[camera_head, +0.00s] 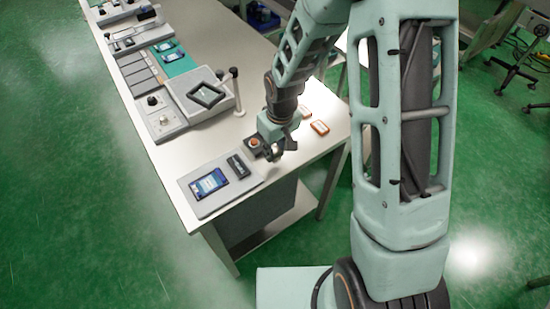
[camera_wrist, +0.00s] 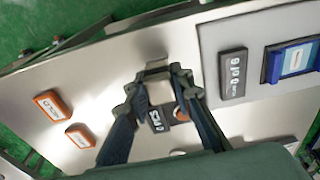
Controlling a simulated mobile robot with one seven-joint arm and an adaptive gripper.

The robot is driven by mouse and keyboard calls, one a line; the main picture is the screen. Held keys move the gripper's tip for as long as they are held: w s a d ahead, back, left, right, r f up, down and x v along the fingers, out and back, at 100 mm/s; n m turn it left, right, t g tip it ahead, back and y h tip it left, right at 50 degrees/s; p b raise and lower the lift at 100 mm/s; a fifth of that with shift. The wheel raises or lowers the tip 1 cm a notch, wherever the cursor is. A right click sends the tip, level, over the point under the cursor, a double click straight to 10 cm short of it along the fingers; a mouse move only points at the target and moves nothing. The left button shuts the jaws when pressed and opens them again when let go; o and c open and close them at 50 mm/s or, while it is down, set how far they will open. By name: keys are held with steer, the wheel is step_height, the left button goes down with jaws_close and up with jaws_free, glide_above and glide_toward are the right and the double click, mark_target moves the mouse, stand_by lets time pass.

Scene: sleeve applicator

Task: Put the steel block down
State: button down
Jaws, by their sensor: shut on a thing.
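The steel block (camera_wrist: 158,90) is a small pale grey block between my fingertips in the wrist view. My gripper (camera_wrist: 158,88) is shut on it, with one finger on each side. In the head view my gripper (camera_head: 275,153) is over the near end of the white table (camera_head: 320,97), just right of the grey plate (camera_head: 238,196). The block is hard to make out there, and I cannot tell whether it touches the table. A dark labelled piece (camera_wrist: 155,119) and an orange round part (camera_wrist: 180,113) show just below the block in the wrist view.
Two orange labelled blocks (camera_wrist: 53,105) (camera_wrist: 80,136) lie apart on bare table. A blue-framed screen (camera_head: 209,183) and a dark labelled bar (camera_head: 238,166) are on the grey plate. A grey machine with a dark frame (camera_head: 206,95) and posts stands farther back.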

steer(key=shift+f+b, duration=0.45)
steer(key=shift+f, duration=0.75)
steer(key=shift+f, duration=0.15)
steer(key=c, duration=1.7)
jaws_free()
steer(key=shift+s, duration=0.1)
steer(key=r, duration=0.8)
steer(key=s+r, duration=0.1)
steer(key=r, duration=0.3)
steer(key=shift+s+d+r+b, duration=0.1)
steer(key=shift+d+r+b, duration=0.05)
steer(key=shift+d+b, duration=0.25)
